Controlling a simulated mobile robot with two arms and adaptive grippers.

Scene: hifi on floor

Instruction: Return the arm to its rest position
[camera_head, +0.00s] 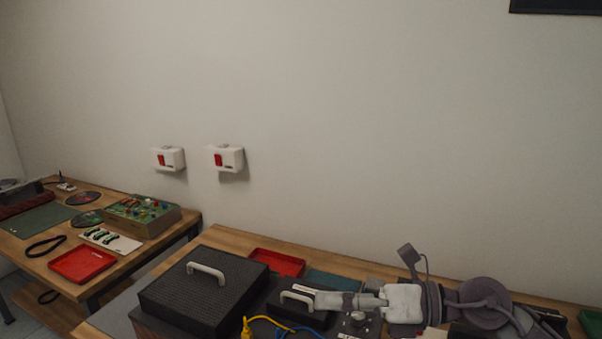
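My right arm comes in from the right, low over the near table. Its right gripper (322,300) points left, with its fingers beside the handle (296,297) of a small dark box. The fingers look close together, but they are too small and merged with the things behind to tell whether they are open or shut, or whether they touch the handle. My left gripper is out of view.
A large black lidded case (203,293) with a light handle stands left of the gripper. A red tray (277,262) lies behind. Yellow and blue cables (262,322) are in front. A second table (82,232) at left holds trays and a button panel. White wall boxes (227,158) hang above.

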